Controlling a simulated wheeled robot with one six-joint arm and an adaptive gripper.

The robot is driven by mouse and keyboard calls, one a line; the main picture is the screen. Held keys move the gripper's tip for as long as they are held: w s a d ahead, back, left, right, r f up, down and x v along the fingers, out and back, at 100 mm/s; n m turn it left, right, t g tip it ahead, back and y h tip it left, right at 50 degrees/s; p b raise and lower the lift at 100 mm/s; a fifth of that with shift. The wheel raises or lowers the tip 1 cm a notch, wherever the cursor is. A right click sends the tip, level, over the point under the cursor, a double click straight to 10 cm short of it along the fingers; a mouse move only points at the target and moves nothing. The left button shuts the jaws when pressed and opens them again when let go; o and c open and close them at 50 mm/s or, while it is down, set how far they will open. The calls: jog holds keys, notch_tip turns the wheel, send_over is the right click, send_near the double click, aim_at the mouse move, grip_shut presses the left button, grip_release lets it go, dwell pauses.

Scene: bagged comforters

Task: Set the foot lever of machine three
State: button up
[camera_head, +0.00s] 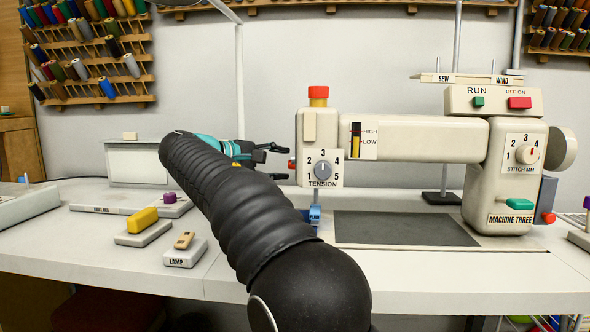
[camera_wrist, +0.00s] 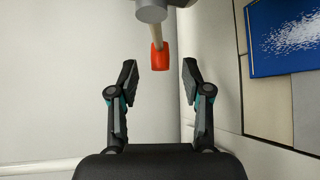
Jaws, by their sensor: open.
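Machine three (camera_head: 510,219) is a cream sewing machine with its name plate at the lower right of the head view. A red tip (camera_head: 291,163), apparently the foot lever, shows at the left side of its head, beside the tension dial. In the wrist view the lever (camera_wrist: 160,57) has a red end on a pale rod from a grey hub. My gripper (camera_head: 278,162) is left of the machine head with its fingers pointing right. In the wrist view my gripper (camera_wrist: 159,75) is open and empty. The red end lies between the fingertips in the picture; no contact shows.
The red top knob (camera_head: 318,94), tension dial (camera_head: 323,170) and blue presser foot (camera_head: 315,217) are close by on the machine head. A lamp switch (camera_head: 185,249) and yellow block (camera_head: 142,220) stand on the table at left. A blue panel (camera_wrist: 285,38) shows in the wrist view.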

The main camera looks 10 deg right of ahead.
aim_at(291, 164)
jog(key=shift+b+x, duration=0.3)
jog(key=shift+x, duration=2.25)
grip_shut()
